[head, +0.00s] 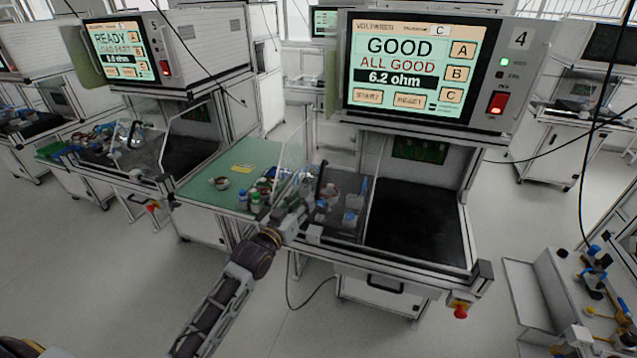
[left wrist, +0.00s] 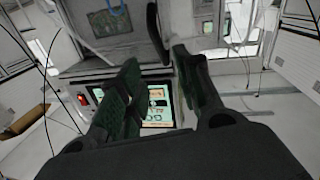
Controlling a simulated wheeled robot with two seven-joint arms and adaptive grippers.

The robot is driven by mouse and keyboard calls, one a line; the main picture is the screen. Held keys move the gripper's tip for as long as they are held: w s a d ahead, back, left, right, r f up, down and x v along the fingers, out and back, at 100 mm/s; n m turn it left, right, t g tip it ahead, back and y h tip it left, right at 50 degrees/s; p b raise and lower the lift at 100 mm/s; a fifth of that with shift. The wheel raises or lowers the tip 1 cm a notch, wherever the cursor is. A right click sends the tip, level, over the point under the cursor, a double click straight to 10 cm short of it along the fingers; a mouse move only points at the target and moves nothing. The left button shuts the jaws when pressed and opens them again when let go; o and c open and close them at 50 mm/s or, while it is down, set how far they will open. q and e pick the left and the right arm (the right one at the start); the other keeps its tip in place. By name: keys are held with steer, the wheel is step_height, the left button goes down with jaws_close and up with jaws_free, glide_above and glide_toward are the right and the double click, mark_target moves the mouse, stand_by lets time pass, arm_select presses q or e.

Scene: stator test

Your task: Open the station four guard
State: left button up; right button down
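Station four (head: 418,75) carries the number 4 on its screen housing, and the screen reads GOOD, 6.2 ohm. Its clear guard (head: 367,185) stands in front of the left part of the work bay. A black upright handle (head: 321,175) shows at my left gripper (head: 314,198). In the left wrist view the dark handle bar (left wrist: 157,32) appears between the spread fingers (left wrist: 160,82). The left gripper is open. I cannot tell whether it touches the handle. My arm and gripper hide part of the guard's lower left. My right gripper is not in view.
A green table (head: 215,185) with a ring and several small parts adjoins station four on the left. A dark mat (head: 420,220) in the right of the bay is bare. A red button (head: 460,311) sits at the front right corner. Another station (head: 125,60) stands farther left.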

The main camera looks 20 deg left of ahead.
mark_target(319, 183)
arm_select(q)
steer(key=shift+w+d+p, duration=0.3)
steer(key=shift+w+d, duration=0.05)
steer(key=shift+w, duration=1.5)
steer(key=shift+w+d+p, duration=0.25)
steer(key=shift+w+d, duration=0.05)
steer(key=shift+w, duration=1.5)
steer(key=shift+w+d+p, duration=0.3)
steer(key=shift+w+d, duration=0.05)
steer(key=shift+w, duration=1.5)
jaws_close()
